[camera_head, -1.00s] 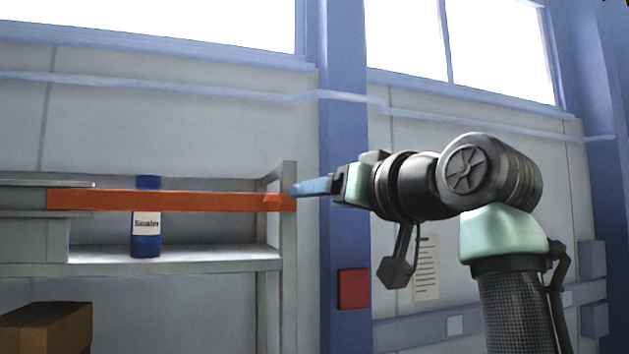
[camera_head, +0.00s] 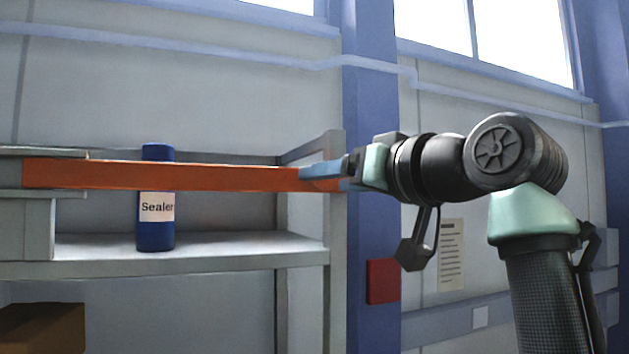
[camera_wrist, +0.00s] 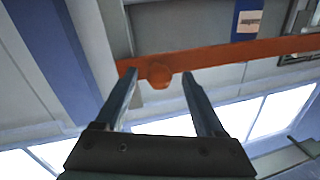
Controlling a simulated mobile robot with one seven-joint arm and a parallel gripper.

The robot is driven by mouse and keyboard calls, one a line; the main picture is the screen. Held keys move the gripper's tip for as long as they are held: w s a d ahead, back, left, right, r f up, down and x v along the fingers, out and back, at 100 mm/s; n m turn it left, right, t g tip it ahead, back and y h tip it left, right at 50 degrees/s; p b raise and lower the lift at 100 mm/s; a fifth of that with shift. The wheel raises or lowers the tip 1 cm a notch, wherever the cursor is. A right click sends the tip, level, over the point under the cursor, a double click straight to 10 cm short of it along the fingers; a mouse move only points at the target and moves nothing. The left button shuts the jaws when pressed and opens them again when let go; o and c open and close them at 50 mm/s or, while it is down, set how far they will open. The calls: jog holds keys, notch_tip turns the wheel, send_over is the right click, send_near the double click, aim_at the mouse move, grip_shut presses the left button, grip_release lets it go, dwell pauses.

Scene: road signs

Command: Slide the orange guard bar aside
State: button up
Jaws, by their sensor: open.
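The orange guard bar (camera_head: 160,176) runs level across the front of the shelf in the head view, in front of a blue sealer bottle (camera_head: 156,222). The bar also crosses the wrist view (camera_wrist: 225,54), with a round orange knob (camera_wrist: 159,75) near its end. My gripper (camera_head: 305,172) is at the bar's right end. In the wrist view, my open gripper (camera_wrist: 157,75) has one blue finger on each side of the knob. I cannot tell whether the fingers touch the bar.
The grey shelf (camera_head: 190,246) bears the bottle, and a brown box (camera_head: 42,328) sits below at the left. A blue pillar (camera_head: 371,215) with a red box (camera_head: 383,281) stands right of the shelf. A paper notice (camera_head: 451,255) hangs behind my arm.

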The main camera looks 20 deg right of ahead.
jog(key=shift+w, duration=0.1)
jog(key=shift+s+r, duration=0.15)
jog(key=shift+s, duration=0.15)
jog(key=shift+c, duration=0.9)
grip_shut()
